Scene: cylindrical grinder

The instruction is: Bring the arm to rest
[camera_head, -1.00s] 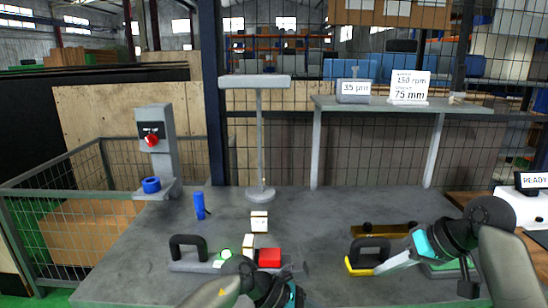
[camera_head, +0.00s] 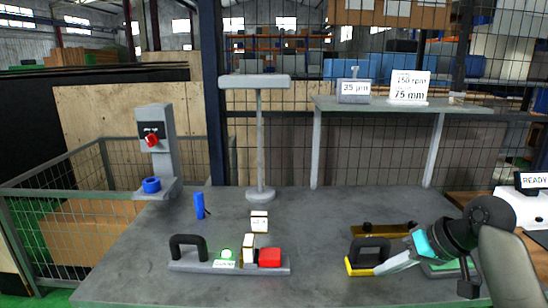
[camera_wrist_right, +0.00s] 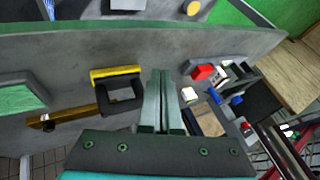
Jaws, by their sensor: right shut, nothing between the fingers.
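My right gripper (camera_head: 380,268) comes in from the right over the grey table (camera_head: 320,225). Its fingers are shut with nothing between them, and they also show in the right wrist view (camera_wrist_right: 162,100). In the head view the fingertips overlap the front of a black handle block with a yellow edge (camera_head: 368,250). In the wrist view this block (camera_wrist_right: 120,95) lies to the left of the fingers, apart from them in the picture. My left gripper is not in view.
A grey plate (camera_head: 205,267) holds a black handle (camera_head: 188,247), a lit green button (camera_head: 226,254) and a red block (camera_head: 269,257). A blue cylinder (camera_head: 199,206), a stand (camera_head: 260,140) and a post with a red knob (camera_head: 151,140) stand behind. The table's front middle is clear.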

